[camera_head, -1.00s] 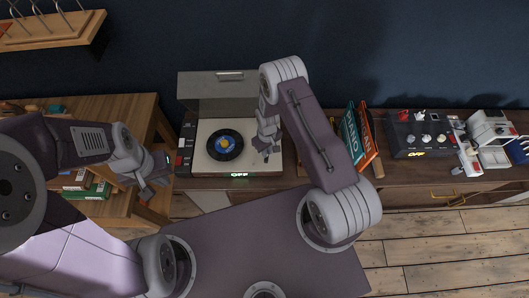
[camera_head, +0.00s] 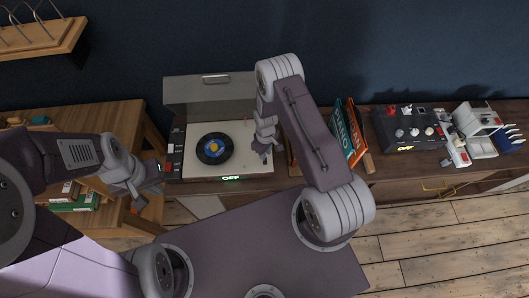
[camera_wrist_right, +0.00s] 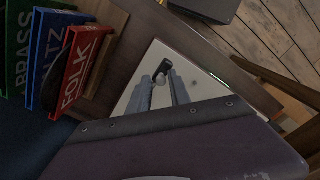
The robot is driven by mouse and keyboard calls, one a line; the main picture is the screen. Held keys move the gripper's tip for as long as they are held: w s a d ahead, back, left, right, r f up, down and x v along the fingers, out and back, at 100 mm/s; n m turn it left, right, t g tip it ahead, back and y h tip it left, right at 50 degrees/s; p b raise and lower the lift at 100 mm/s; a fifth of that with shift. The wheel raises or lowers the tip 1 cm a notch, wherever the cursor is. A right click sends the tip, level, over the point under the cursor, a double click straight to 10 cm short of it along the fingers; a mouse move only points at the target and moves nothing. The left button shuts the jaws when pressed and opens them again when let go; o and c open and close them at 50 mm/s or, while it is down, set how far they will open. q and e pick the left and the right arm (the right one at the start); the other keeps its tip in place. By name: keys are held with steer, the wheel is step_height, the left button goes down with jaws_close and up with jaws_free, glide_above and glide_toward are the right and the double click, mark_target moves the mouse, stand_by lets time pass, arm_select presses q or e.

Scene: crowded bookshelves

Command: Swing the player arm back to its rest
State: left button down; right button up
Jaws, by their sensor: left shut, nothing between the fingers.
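The record player (camera_head: 242,163) stands on the low cabinet with its grey lid raised. A black record with a blue and yellow label (camera_head: 214,149) is on it. My right gripper (camera_head: 263,151) is over the player's right side, pointing down. In the right wrist view its two grey fingers (camera_wrist_right: 162,92) stand apart over the white deck. A small dark piece (camera_wrist_right: 163,69), perhaps part of the player arm, shows between the fingertips; contact cannot be told. The player arm is mostly hidden by my gripper in the head view. My left gripper (camera_head: 150,190) is shut and empty, left of the player.
Upright books (camera_head: 347,133) stand just right of the player; they also show in the right wrist view (camera_wrist_right: 80,70). A dark control box (camera_head: 408,129) and a white machine (camera_head: 475,119) are farther right. A wooden shelf unit (camera_head: 110,115) stands left. A lit OFF sign is on the player's front.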

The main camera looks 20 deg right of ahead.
steer(key=shift+o, duration=0.4)
steer(key=shift+d, duration=0.15)
steer(key=shift+w+r, duration=0.1)
steer(key=shift+r, duration=0.15)
step_height(320, 180, up, 7)
steer(key=shift+r+b, duration=0.2)
steer(key=shift+b, duration=0.9)
steer(key=shift+r, duration=0.55)
